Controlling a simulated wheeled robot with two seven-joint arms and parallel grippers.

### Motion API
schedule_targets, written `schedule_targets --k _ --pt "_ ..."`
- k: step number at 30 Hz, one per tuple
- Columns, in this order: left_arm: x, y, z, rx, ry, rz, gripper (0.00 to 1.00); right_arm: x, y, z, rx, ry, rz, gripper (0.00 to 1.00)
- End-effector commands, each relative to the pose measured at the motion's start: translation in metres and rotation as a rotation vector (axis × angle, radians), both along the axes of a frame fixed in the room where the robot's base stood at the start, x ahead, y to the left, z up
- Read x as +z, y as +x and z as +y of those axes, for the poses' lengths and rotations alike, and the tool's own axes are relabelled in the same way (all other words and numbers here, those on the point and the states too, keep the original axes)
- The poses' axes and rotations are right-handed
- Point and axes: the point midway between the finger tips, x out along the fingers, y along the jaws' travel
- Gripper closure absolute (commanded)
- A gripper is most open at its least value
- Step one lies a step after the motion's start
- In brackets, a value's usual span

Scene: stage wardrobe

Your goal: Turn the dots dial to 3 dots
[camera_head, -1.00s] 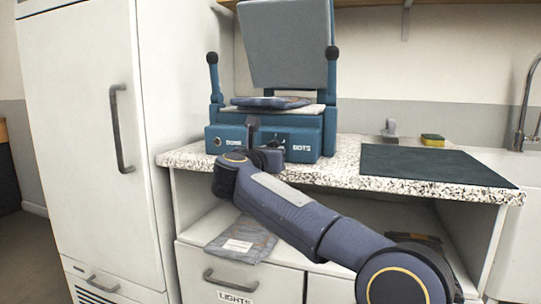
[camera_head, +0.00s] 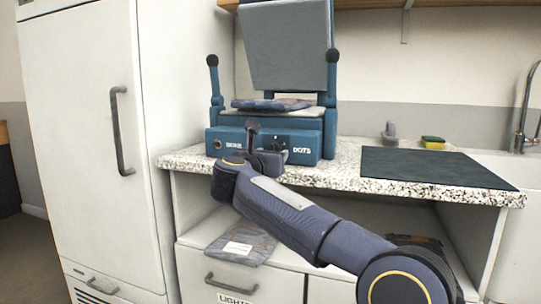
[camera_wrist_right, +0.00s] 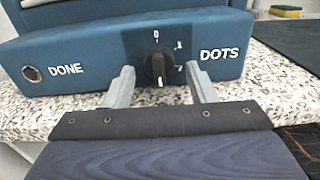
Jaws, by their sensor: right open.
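The dots dial (camera_wrist_right: 158,65) is a black round knob on the front of a blue machine (camera_wrist_right: 60,50), beside the white word DOTS. Small marks sit above it and to its right. The knob carries a pale line near its lower edge; which mark it selects I cannot tell. My right gripper (camera_wrist_right: 164,76) is open, its two grey fingers apart on either side of the dial, with a visible gap to the knob. In the head view my right gripper (camera_head: 265,142) is in front of the machine's panel and partly hides the dial. My left gripper is not in view.
A DONE button (camera_wrist_right: 32,73) is at the panel's left. The machine stands on a speckled counter (camera_head: 345,170), with a folded cloth packet (camera_head: 270,104) on its bed. A dark mat (camera_head: 435,167) and a sponge (camera_head: 433,142) lie to the right. A white fridge (camera_head: 90,130) stands left.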

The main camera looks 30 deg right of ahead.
Motion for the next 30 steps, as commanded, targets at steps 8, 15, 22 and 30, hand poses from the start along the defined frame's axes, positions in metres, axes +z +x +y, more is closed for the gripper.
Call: schedule_targets --k 8,15,22,30 --pt "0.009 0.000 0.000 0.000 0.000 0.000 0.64 0.002 -0.028 0.034 0.004 -0.001 0.001 0.49" --pt "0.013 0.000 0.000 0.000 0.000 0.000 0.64 0.001 -0.047 0.055 0.002 0.000 0.000 0.49" --pt "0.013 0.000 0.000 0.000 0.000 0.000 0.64 0.000 -0.049 0.057 0.000 0.000 0.000 0.49" --pt "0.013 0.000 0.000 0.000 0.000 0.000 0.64 0.000 -0.049 0.057 0.001 0.000 0.000 0.49"
